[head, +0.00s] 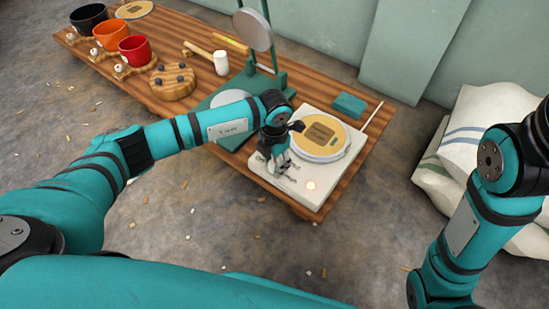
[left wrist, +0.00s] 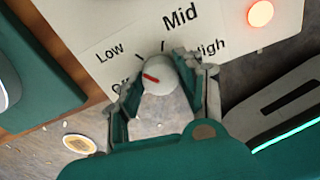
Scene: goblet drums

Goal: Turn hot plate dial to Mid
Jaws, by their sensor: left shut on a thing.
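The hot plate (head: 265,178) is a white box at the near end of the wooden table, with a round disc (head: 320,138) on top. In the left wrist view its front panel (left wrist: 85,40) reads Off, Low, Mid and High around a pale dial (left wrist: 165,76). The dial's red mark points left and slightly up, toward the area between Off and Low. A red lamp (left wrist: 260,14) glows beside High. My left gripper (head: 280,165) is at the panel, its fingers shut around the dial; it also shows in the left wrist view (left wrist: 165,90). My right gripper is out of view.
A green stand with a round disc (head: 253,30) rises behind my left arm. A green block (head: 350,105) lies behind the hot plate. Sacks (head: 485,130) lie right.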

